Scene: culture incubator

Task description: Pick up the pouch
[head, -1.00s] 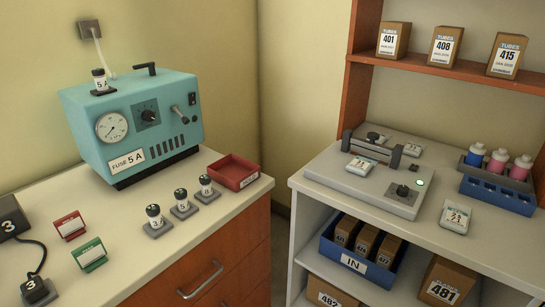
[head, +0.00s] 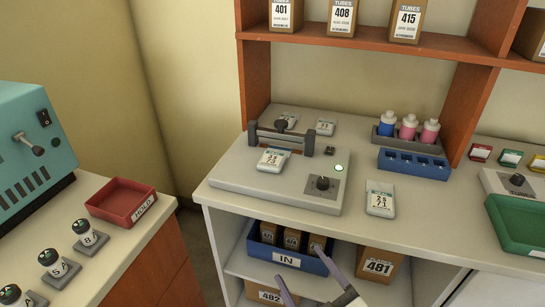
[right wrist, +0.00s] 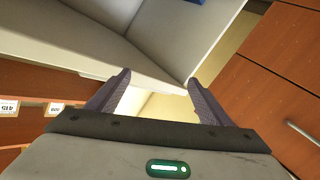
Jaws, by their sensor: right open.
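Small labelled pouches lie at the right-hand bench in the head view. One pouch (head: 380,199) lies flat on the bench top, right of the grey device. Another pouch (head: 272,160) lies on the grey device (head: 235,184), in front of its bar. Two more pouches, one small pouch (head: 325,128) among them, lie behind the bar. My right gripper (head: 311,283) is at the bottom of the head view, low in front of the shelf and apart from the pouches. Its jaws are open and empty in the right wrist view (right wrist: 158,93). My left gripper is not in view.
A blue IN bin (head: 288,259) and carton 481 (head: 380,264) stand on the shelf below. A bottle rack (head: 408,144), a blue tray (head: 413,164) and a green tray (head: 520,226) stand on the bench. A red HOLD tray (head: 117,201) is on the left counter.

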